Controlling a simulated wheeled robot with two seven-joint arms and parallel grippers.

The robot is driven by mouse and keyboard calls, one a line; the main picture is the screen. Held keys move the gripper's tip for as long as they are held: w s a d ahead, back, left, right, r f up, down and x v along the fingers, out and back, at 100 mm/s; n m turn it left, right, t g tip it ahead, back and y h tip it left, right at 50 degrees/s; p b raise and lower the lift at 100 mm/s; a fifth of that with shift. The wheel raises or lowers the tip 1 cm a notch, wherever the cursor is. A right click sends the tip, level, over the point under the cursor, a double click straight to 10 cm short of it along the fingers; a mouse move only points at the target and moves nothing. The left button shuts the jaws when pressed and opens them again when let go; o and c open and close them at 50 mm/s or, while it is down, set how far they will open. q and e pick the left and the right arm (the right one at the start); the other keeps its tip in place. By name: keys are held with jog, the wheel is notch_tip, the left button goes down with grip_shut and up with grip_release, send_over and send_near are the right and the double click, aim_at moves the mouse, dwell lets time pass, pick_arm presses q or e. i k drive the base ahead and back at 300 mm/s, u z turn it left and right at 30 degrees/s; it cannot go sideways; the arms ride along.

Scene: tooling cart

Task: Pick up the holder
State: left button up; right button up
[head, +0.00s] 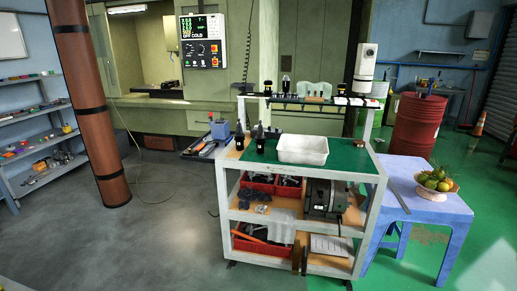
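Several dark tool holders show in the head view. One black holder (260,143) stands upright on the green top of the cart (350,157), left of the white bin. Another black holder (239,138) stands close to its left, near the cart's left edge. More dark holders stand on the raised rack above, one of them at its left part (286,86). The frame does not show which holder the task means. Neither of my grippers is in view.
A white bin (303,150) sits mid-cart. Red bins (257,183) and a grey motor-like machine (325,196) fill the lower shelves. A blue table (430,208) with a fruit bowl (438,186) stands right. A brown column (84,100) stands left. The floor in front is clear.

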aim_at(239, 137)
jog(key=z, duration=0.7)
jog(key=i, duration=0.9)
jog(key=z, duration=0.5)
jog(key=i, duration=0.85)
jog(key=u, duration=0.3)
